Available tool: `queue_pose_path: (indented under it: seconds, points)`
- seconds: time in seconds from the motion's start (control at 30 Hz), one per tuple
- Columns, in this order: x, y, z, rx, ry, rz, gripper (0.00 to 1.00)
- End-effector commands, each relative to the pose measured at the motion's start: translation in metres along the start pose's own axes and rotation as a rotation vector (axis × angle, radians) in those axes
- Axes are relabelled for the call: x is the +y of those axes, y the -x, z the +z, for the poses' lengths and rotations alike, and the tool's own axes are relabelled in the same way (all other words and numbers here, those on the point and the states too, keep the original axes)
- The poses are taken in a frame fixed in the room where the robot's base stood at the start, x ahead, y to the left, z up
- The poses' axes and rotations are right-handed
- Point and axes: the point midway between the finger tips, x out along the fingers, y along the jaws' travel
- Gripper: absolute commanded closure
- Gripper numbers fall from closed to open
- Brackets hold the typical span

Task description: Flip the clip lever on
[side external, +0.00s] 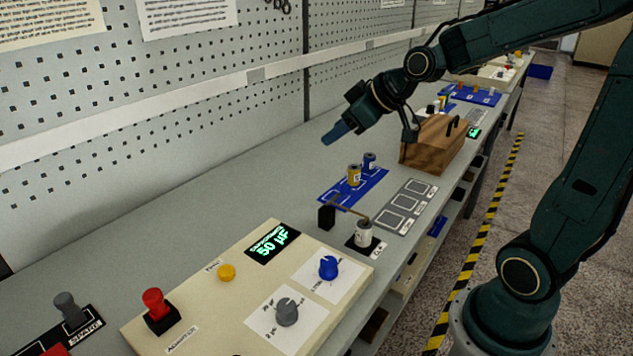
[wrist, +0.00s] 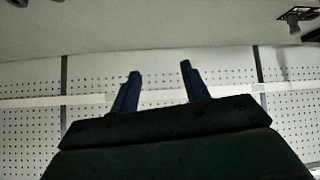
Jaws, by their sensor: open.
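A red-knobbed lever (side external: 155,304) stands upright on the near cream panel (side external: 205,290). A grey-knobbed lever (side external: 70,308) stands at a label reading SPARE. My gripper is apart from all of these.
The panel has a display (side external: 272,243) reading 50 µF, a yellow button (side external: 227,272), a grey knob (side external: 287,311) and a blue knob (side external: 328,267). Spools stand on a blue mat (side external: 340,196). A pegboard (side external: 230,80) lines the back.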

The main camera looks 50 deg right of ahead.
Motion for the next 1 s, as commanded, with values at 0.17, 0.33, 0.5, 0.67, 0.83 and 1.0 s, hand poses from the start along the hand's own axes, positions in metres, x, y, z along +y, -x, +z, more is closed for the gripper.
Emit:
queue_pose_path:
  seconds: [0.17,0.33,0.5,0.67,0.83,1.0]
  points:
    - [0.004,0.019,-0.020,0.004,0.001,0.003,0.54]
    - [0.005,0.030,-0.032,0.002,0.001,0.002,0.54]
    - [0.005,0.035,-0.037,0.002,0.000,0.001,0.54]
    - [0.005,0.036,-0.037,0.001,0.000,0.001,0.54]
    - [0.005,0.036,-0.037,0.000,0.000,0.000,0.54]
    - [-0.002,0.040,-0.032,-0.013,-0.002,-0.002,0.54]
